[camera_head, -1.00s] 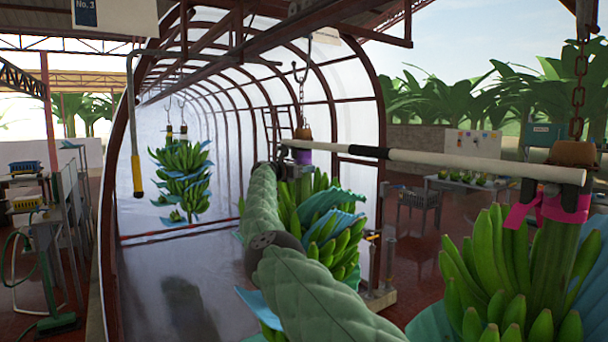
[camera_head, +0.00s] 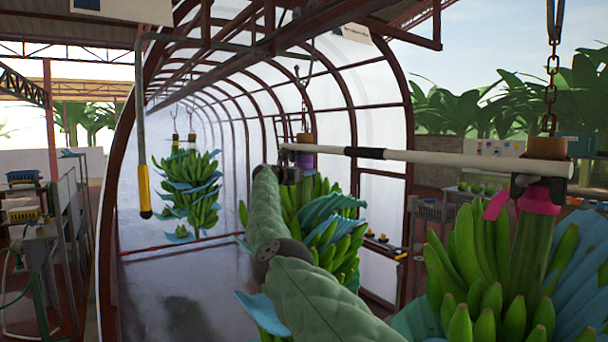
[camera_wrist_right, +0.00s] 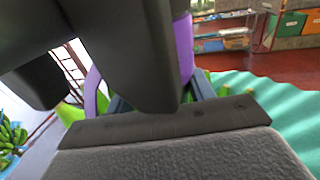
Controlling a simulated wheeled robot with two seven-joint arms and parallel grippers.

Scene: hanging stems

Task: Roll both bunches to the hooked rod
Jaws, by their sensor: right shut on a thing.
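The near banana bunch (camera_head: 480,270), with a pink band on its stem, hangs from a chain at the right. The farther bunch (camera_head: 335,235), with a purple band (camera_head: 305,160), hangs near the centre. A white bar (camera_head: 440,159) with a black section spans their stem tops. My right gripper (camera_head: 290,173) is shut at the farther bunch's stem, by the purple band; the arm hides part of this bunch. In the right wrist view, purple (camera_wrist_right: 184,45) shows behind the dark jaws. The rod (camera_head: 144,130) with a yellow lower end hangs at the left. My left gripper is out of view.
Another bunch (camera_head: 188,190) hangs deeper in the arched tunnel. Benches with trays (camera_head: 30,215) stand at the far left. A red strip (camera_head: 180,244) crosses the floor. The floor below the yellow-ended rod looks clear.

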